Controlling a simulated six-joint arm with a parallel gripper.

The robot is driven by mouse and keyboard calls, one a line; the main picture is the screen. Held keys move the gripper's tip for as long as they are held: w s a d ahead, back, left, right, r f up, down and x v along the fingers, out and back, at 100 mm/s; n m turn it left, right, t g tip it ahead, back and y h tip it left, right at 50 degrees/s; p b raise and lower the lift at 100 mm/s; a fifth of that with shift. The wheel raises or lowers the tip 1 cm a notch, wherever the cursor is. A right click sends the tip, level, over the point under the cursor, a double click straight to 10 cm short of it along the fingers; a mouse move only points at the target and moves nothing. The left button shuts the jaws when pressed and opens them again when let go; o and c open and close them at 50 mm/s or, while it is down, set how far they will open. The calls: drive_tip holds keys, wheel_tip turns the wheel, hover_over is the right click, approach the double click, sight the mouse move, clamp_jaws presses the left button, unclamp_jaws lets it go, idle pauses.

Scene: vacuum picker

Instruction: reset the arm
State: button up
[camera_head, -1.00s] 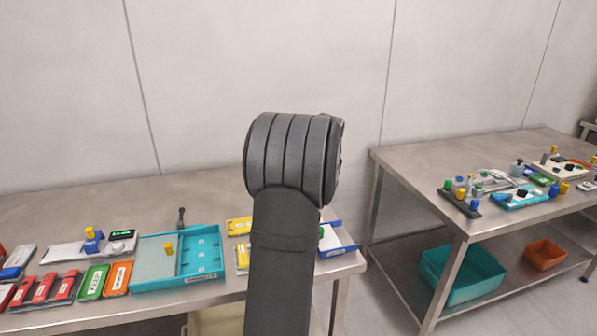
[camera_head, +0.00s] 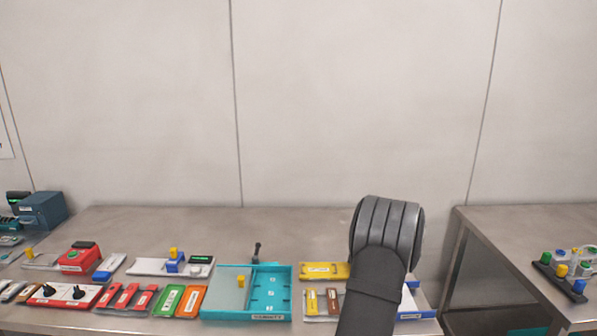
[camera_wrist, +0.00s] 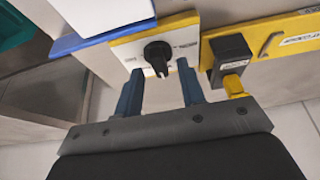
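My gripper shows in the wrist view (camera_wrist: 159,82) as two blue fingers standing apart on a grey mount, with nothing held between them. A black knob (camera_wrist: 157,58) on a white and yellow panel (camera_wrist: 184,40) appears beyond the gap between the fingers; I cannot tell how far off it is. In the head view my dark grey arm rises at the lower right in front of the bench, and the gripper itself is hidden there.
A steel bench (camera_head: 330,224) holds a teal tray (camera_head: 225,309), a yellow plate (camera_head: 325,271), a red box (camera_head: 76,262) and several coloured plates. A second bench (camera_head: 520,216) stands right. In the wrist view, a black block (camera_wrist: 229,54) sits near the right finger. The wall above is bare.

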drive_tip(key=shift+w+f, duration=0.2)
drive_tip(key=shift+f, duration=0.25)
